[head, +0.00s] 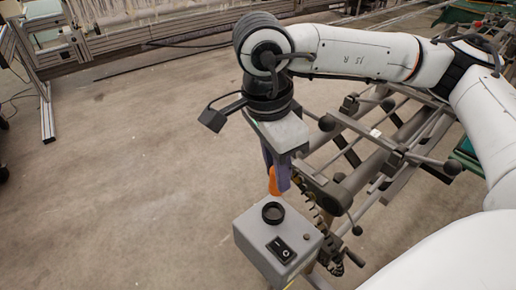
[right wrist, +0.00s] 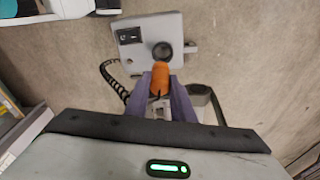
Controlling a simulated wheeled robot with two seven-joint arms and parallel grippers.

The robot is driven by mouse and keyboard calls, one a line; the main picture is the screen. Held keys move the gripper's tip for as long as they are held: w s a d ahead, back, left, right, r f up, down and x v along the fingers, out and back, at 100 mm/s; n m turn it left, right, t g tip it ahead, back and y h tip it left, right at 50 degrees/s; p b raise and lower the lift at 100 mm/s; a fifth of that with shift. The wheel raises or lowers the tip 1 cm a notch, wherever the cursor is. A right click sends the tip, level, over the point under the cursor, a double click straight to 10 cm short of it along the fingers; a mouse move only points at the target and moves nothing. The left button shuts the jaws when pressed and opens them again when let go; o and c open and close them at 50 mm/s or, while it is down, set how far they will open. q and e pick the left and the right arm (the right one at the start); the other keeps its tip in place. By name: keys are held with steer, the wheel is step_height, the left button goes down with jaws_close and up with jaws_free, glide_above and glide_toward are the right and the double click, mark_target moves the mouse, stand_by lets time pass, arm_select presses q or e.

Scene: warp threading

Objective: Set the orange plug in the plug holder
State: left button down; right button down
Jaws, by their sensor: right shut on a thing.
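The orange plug (head: 273,181) is between the purple fingers of my right gripper (head: 276,178), which is shut on it. In the right wrist view the plug (right wrist: 160,78) shows between the two fingertips (right wrist: 160,92). The plug holder, a black round ring (head: 273,212), sits on top of a grey box with a black switch. In the head view the plug is just above and behind the ring. In the right wrist view the ring (right wrist: 162,50) lies just beyond the plug's tip. I cannot tell whether plug and ring touch. My left gripper is in neither view.
The grey box (head: 252,232) carries a black rocker switch (head: 281,250). A coiled black cable (right wrist: 112,80) hangs beside it. A metal frame with rods and knobs (head: 385,150) stands behind and right. The concrete floor at left is clear.

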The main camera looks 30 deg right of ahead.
mark_target(275, 191)
steer(key=shift+w+f, duration=0.1)
steer(key=shift+w, duration=0.3)
steer(key=shift+s+f+b, duration=0.35)
steer(key=shift+f, duration=0.45)
steer(key=shift+f+b, duration=0.4)
steer(key=shift+f, duration=0.05)
steer(key=shift+f+b, duration=0.45)
steer(key=shift+f, duration=0.35)
steer(key=shift+w+f+b, duration=0.1)
steer(key=shift+f+b, duration=0.75)
steer(key=shift+b, duration=0.05)
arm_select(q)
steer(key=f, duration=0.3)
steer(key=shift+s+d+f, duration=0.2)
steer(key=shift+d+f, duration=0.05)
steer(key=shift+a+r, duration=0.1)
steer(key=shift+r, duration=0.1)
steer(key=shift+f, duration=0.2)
